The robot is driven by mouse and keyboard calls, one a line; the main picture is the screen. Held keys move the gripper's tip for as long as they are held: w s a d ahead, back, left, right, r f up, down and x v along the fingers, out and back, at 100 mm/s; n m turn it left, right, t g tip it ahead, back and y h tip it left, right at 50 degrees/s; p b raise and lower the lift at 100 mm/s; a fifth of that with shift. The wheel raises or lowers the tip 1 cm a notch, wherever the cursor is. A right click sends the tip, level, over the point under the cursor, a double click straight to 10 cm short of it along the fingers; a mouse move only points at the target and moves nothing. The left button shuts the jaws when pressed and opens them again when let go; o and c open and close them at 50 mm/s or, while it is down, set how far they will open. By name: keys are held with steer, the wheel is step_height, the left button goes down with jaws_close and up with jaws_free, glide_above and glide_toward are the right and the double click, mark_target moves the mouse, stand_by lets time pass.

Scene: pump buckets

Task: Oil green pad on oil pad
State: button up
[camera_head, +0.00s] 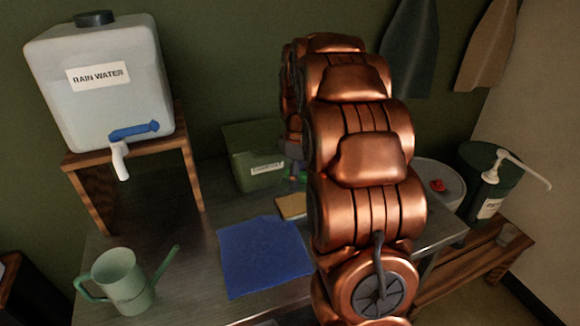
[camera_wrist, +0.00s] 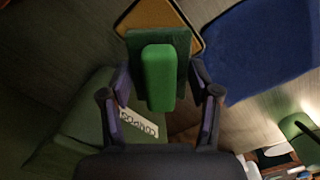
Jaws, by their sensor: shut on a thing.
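The green pad is a bright green block on a darker green square base (camera_wrist: 178,42). My gripper (camera_wrist: 159,76) is shut on the green block, one finger on each side. The oil pad is a tan tile with a dark rim (camera_wrist: 150,13); it also lies on the table in the head view (camera_head: 291,206). In the wrist view the green pad overlaps the near part of the oil pad; I cannot tell whether they touch. In the head view my copper arm hides most of the gripper (camera_head: 293,165) and the green pad.
A blue cloth (camera_head: 262,255) lies beside the oil pad. A green compost bin (camera_head: 255,165) stands behind it. A rain water tank (camera_head: 98,90) on a wooden stand and a green watering can (camera_head: 125,280) are at left. A pump bucket (camera_head: 487,180) stands at right.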

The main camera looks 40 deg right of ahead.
mark_target(298, 202)
steer(key=shift+f, duration=2.95)
steer(key=shift+s+f+b, duration=0.1)
steer(key=shift+f+b, duration=0.5)
steer(key=shift+b, duration=0.1)
stand_by(0.8)
steer(key=shift+r, duration=0.1)
steer(key=shift+r, duration=1.85)
steer(key=shift+r+p, duration=0.4)
steer(key=shift+r, duration=1.25)
